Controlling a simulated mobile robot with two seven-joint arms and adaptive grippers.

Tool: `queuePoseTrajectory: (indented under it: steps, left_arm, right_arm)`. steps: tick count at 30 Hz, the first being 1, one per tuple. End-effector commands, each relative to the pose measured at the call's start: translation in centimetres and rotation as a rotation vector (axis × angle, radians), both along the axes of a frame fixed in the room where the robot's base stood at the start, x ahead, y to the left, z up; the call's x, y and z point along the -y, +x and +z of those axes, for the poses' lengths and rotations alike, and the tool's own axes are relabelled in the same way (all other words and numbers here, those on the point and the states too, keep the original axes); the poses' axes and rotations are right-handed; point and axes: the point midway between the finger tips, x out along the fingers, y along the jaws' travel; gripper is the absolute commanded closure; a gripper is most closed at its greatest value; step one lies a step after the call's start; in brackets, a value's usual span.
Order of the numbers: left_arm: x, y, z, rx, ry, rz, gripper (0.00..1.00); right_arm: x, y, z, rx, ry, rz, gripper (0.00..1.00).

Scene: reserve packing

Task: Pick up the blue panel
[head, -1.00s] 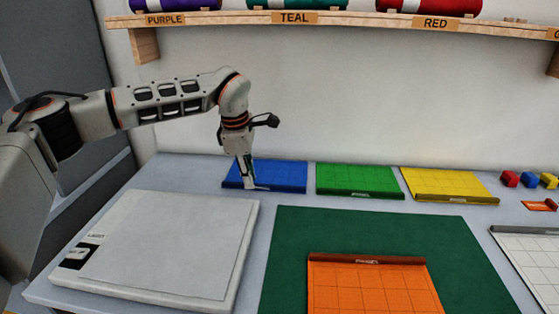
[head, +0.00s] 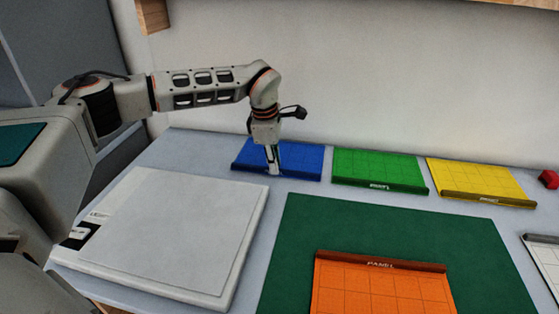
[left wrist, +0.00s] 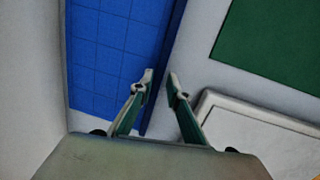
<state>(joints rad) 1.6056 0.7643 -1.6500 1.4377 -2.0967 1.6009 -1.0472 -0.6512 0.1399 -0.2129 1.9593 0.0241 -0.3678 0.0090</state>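The blue panel (head: 301,157) lies flat on the table near the back wall, at the left end of a row of panels. A darker strip runs along its front edge. My left gripper (head: 273,173) points down at about the middle of that front edge. In the left wrist view, the blue panel (left wrist: 112,50) fills the upper left, and the fingertips of my left gripper (left wrist: 160,80) are apart, one on each side of the edge strip. Whether they touch it is unclear. My right gripper is in neither view.
A green panel (head: 375,167) and a yellow panel (head: 478,178) lie to the right of the blue one. A pale flat slab (head: 180,230) is in front on the left. A green mat (head: 300,232) bears an orange panel (head: 385,290). The wall stands close behind.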

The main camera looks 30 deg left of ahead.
Motion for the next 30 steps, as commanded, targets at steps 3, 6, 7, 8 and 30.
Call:
queuePoseTrajectory:
  steps: [3,6,7,8,30]
  left_arm:
    - [0.1,0.2,-1.5,-0.001,0.0,0.001,0.84]
    - [0.1,0.3,-1.7,0.001,-0.001,0.001,0.84]
    - [0.1,0.4,-1.6,0.002,0.0,0.001,0.84]
    - [0.1,0.4,-1.6,0.002,0.0,0.001,0.84]
    - [0.2,-0.1,-0.5,0.001,-0.001,0.0,1.0]
  right_arm:
    - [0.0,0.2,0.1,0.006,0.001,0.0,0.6]
    - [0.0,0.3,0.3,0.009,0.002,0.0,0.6]
    - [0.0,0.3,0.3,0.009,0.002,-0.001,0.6]
    - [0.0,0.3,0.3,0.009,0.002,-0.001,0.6]
    - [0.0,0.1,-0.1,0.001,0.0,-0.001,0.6]
